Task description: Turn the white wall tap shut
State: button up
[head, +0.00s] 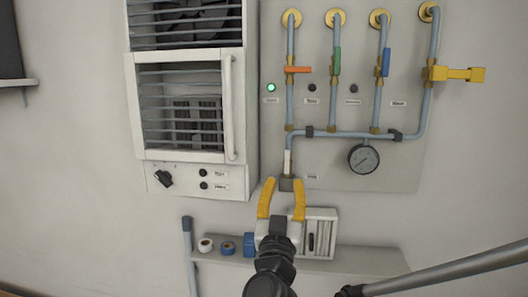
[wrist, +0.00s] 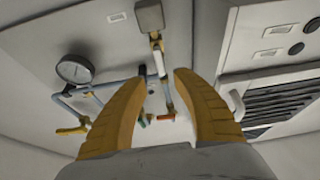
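The white wall tap (head: 288,162) is on the lower left pipe of the wall panel, just above a grey-brown block. Its white lever stands upright, in line with the pipe. In the wrist view, where the scene appears upside down, the white lever (wrist: 159,62) shows beyond and between my fingertips. My gripper (head: 284,186) has two yellow fingers spread apart with nothing between them that I can see it holding. In the head view its tips overlap the block just below the tap. I cannot tell the exact gap in depth, and no contact shows.
Orange (head: 298,69), green (head: 337,61), blue (head: 386,62) and yellow (head: 455,74) handles sit higher on the pipes. A gauge (head: 363,158) is right of the tap. A white compressor cabinet (head: 190,181) stands left. A shelf (head: 350,262) with tape rolls is below.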

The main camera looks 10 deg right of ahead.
aim_at(287, 162)
jog(key=x, duration=0.9)
jog(key=shift+w+p, duration=0.2)
jog(key=shift+p, duration=0.15)
grip_shut()
